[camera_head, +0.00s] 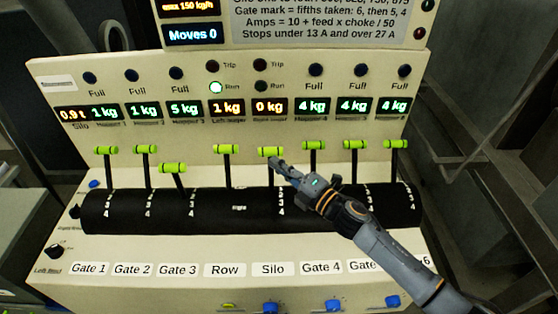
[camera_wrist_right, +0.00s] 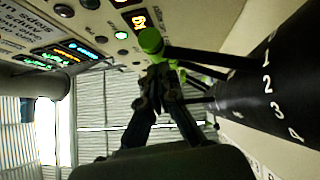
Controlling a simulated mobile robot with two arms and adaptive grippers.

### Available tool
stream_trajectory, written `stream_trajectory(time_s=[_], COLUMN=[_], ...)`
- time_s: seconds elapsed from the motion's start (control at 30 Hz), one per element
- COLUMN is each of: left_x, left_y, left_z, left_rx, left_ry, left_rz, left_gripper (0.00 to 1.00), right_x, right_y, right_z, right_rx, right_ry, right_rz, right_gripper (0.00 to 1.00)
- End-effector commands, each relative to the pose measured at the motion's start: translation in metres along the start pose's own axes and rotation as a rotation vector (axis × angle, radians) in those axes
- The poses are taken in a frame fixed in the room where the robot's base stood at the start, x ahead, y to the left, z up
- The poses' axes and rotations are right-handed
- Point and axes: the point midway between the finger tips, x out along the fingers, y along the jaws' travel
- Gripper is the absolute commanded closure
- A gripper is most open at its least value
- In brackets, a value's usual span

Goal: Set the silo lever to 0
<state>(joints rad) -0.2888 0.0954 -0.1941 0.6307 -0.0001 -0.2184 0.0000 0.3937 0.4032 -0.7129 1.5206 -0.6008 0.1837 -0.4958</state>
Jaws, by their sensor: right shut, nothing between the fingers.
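The silo lever (camera_head: 270,151) is a black rod with a green cross handle, above the "Silo" label (camera_head: 273,269). It points up, its handle about level with the row lever (camera_head: 227,149) to its left. Part of its rod is hidden behind my right gripper (camera_head: 274,164). That gripper is shut and empty, with its tips just below the green handle; I cannot tell whether they touch. In the right wrist view, a green handle (camera_wrist_right: 151,40) stands just beyond the shut fingertips (camera_wrist_right: 158,72). My left gripper is not in view.
More green-handled levers stand on both sides; the gate 3 lever (camera_head: 173,168) sits lower than the others. The black drum (camera_head: 130,210) carries white scale numbers. The gate 4 lever (camera_head: 313,145) is close to the right of my gripper. Displays and lamps line the panel above.

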Motion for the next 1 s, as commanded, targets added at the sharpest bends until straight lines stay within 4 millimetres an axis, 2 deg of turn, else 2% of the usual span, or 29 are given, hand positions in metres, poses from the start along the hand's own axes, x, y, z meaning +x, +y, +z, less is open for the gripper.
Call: stream_trajectory(time_s=[0.33, 0.47, 0.73, 1.0], left_x=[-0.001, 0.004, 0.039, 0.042], left_y=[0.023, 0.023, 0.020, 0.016], left_z=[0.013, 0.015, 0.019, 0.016], left_rx=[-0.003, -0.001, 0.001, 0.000], left_ry=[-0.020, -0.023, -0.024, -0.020], left_rz=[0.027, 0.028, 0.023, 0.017], left_gripper=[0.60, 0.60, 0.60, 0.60], right_x=[0.003, 0.006, 0.036, 0.043], right_y=[0.000, -0.003, -0.023, -0.022], right_z=[0.002, 0.006, 0.036, 0.044], right_rx=[0.001, -0.001, -0.002, 0.001], right_ry=[0.001, 0.000, -0.001, -0.002], right_rz=[0.001, 0.002, 0.003, 0.001], right_gripper=[1.00, 1.00, 1.00, 1.00])
